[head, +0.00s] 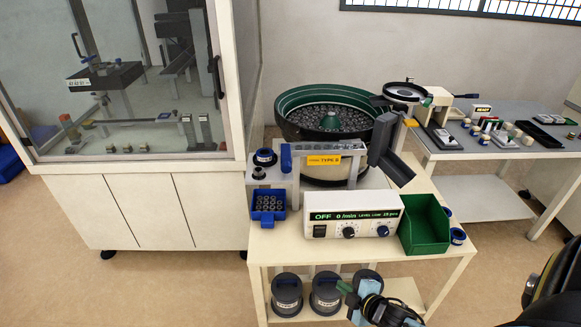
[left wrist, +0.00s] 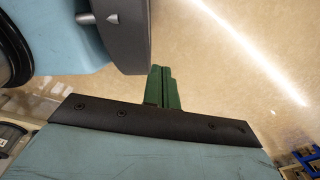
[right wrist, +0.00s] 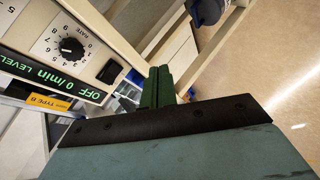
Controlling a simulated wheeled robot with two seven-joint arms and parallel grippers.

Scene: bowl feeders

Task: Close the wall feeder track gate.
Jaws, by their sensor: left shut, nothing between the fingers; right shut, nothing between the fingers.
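The wall feeder is a dark bowl with a green rim (head: 340,92), full of small parts. Its grey track (head: 335,148) runs left from the bowl and bears a yellow TYPE B label (head: 323,160). A blue upright lever (head: 286,158), which looks like the track gate, stands at the track's left end; I cannot tell its exact position. My right gripper (head: 344,287) is low at the front of the feeder table, well below the track, shut and empty. In the right wrist view its green fingers (right wrist: 160,88) are together. My left gripper (left wrist: 163,88) is shut and empty above floor.
The control box (head: 352,215) reading OFF and a green bin (head: 425,224) stand on the table's front. A blue tray of parts (head: 267,204) is at left. Grey canisters (head: 287,294) fill the lower shelf. A glass cabinet (head: 130,80) stands left, another table (head: 500,125) right.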

